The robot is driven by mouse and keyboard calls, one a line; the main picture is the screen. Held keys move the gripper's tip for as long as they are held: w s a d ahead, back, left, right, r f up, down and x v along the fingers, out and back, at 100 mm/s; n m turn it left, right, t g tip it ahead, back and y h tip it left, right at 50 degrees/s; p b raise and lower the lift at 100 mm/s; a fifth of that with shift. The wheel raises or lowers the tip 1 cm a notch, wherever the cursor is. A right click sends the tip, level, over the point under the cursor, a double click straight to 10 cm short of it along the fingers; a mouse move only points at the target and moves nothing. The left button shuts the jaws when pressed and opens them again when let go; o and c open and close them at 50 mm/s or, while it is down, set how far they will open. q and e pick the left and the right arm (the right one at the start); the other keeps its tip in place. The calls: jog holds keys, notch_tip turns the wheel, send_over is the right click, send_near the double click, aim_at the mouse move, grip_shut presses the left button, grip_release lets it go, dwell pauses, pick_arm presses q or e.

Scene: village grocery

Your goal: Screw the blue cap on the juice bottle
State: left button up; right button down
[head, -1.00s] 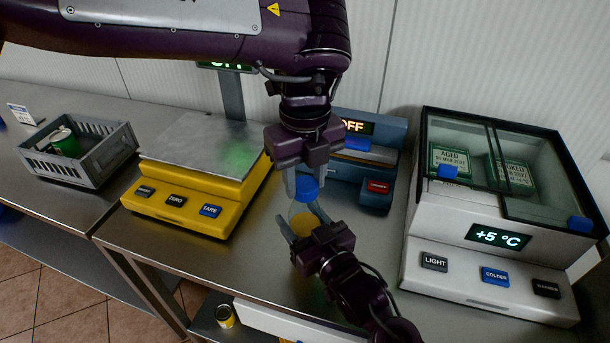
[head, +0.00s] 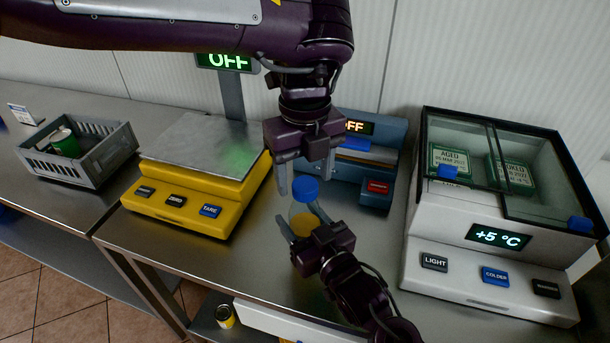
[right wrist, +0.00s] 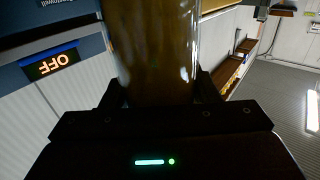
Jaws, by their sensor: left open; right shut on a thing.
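My right gripper (head: 303,228) is shut on the bottle's body from the front. In the right wrist view the bottle (right wrist: 152,50) fills the space between the fingers, close to the lens, and its cap is out of view.
A yellow scale (head: 195,190) stands to the left and a blue device (head: 362,175) with an OFF display is behind the bottle. A white cooled case (head: 490,250) stands to the right. A grey crate (head: 88,165) with a green can is at the far left.

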pick_arm(q)
notch_tip(320, 180, up, 11)
dwell(0.3)
pick_arm(e)
jog(key=shift+c, duration=2.1)
grip_release()
jog(key=shift+s+d+f, duration=0.15)
jog(key=shift+s+d, duration=0.05)
jog(key=shift+s, duration=0.1)
pick_arm(q)
jog(key=shift+f+b, duration=0.8)
jog(key=shift+f, duration=0.05)
pick_arm(e)
jog(key=v, duration=0.7)
